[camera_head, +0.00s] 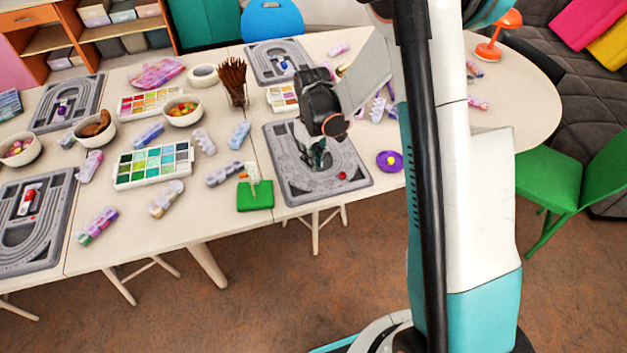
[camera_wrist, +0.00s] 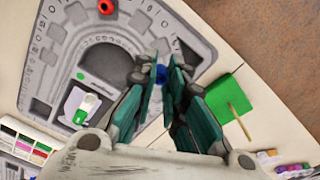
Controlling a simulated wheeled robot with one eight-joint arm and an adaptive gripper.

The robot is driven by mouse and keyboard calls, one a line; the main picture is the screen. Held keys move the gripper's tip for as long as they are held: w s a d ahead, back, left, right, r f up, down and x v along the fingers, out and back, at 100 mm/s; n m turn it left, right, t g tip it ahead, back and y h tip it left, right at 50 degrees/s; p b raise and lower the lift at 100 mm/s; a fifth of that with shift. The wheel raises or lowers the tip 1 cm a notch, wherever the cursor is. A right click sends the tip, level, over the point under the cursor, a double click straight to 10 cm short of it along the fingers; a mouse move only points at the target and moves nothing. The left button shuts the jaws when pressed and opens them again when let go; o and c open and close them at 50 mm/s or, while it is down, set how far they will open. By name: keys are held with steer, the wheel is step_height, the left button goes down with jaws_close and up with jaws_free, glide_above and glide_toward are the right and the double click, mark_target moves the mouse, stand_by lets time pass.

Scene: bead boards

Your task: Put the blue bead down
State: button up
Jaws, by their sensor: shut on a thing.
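The blue bead (camera_wrist: 158,77) shows between my fingertips in the wrist view, partly covered by them. I cannot make it out in the head view. My gripper (camera_head: 318,160) is shut on it, over a grey bead board (camera_head: 296,188). In the wrist view my gripper (camera_wrist: 161,76) is over the side of the board (camera_wrist: 200,45) nearest the green block. I cannot tell whether the bead touches the board. A red bead (camera_head: 342,176) lies on the board and shows in the wrist view (camera_wrist: 106,7). A green bead (camera_wrist: 79,117) lies by a white piece in a recess.
A green block (camera_head: 254,196) with an upright stick stands left of the board; it also shows in the wrist view (camera_wrist: 204,108). A purple disc (camera_head: 389,161) lies to the right. A brush cup (camera_head: 236,95) and paint sets (camera_head: 150,182) stand left.

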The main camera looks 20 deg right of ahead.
mark_target(313, 184)
steer(key=shift+f+b, duration=1.05)
steer(key=shift+f, duration=2.75)
steer(key=shift+f, duration=0.25)
steer(key=o, duration=0.6)
steer(key=shift+o, duration=0.2)
steer(key=shift+r, duration=0.1)
step_height(313, 184, up, 13)
steer(key=p, duration=0.5)
steer(key=s+r+m+t, duration=0.1)
steer(key=s+r+t, duration=0.1)
steer(key=s+r, duration=0.45)
steer(key=s+r+m+t, duration=0.1)
steer(key=s+r, duration=0.2)
steer(key=r, duration=0.6)
steer(key=s+r+m+t, duration=0.2)
steer(key=s+r+t, duration=0.2)
steer(key=s, duration=0.9)
steer(key=shift+s+r+m+b, duration=0.25)
steer(key=shift+r+m+b, duration=0.05)
steer(key=shift+m, duration=0.1)
